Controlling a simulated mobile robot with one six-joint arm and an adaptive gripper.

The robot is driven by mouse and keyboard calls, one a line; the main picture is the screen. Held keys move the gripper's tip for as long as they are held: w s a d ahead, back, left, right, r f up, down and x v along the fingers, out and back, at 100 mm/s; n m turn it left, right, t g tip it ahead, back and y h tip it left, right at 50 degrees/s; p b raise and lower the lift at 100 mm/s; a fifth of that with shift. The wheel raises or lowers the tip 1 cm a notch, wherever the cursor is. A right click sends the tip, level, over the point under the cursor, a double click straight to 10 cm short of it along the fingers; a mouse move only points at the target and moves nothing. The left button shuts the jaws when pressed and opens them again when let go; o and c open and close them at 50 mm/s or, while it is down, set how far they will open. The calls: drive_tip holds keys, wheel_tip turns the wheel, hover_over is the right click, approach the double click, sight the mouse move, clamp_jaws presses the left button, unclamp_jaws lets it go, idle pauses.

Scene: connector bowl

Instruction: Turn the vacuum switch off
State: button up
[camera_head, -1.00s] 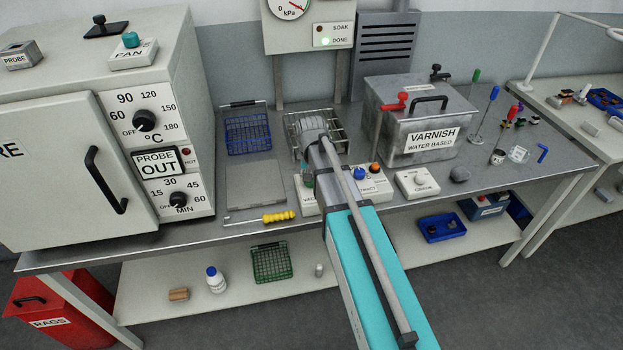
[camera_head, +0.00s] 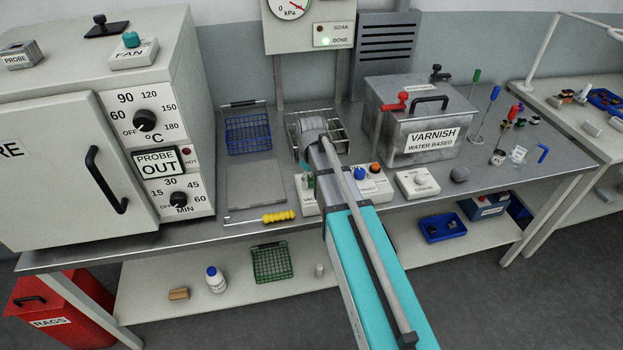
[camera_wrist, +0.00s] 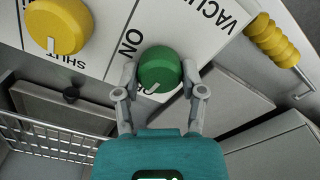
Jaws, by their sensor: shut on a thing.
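The vacuum switch is a green round knob (camera_wrist: 158,68) on a white panel (camera_wrist: 125,18) lettered VACUUM, and it fills the centre of the wrist view. My gripper (camera_wrist: 160,78) has one finger on each side of the knob and is shut on it. The knob's white mark faces the lower edge of the wrist view, beside a partly hidden label that seems to read OFF. The ON label lies to the upper left of the knob. In the head view the switch box (camera_head: 307,204) stands at the bench front, partly hidden by my arm.
A yellow knob (camera_wrist: 60,28) marked SHUT sits beside the green one. A yellow-handled tool (camera_head: 278,216) lies left of the switch box. A wire basket (camera_wrist: 50,135) is close to my gripper. The varnish tank (camera_head: 420,130) stands to the right. A gauge panel (camera_head: 308,25) is behind.

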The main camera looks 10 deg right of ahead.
drive_tip(key=shift+n, duration=0.5)
drive_tip(key=o, duration=1.1)
drive_tip(key=shift+o, duration=0.2)
drive_tip(key=shift+r, duration=0.1)
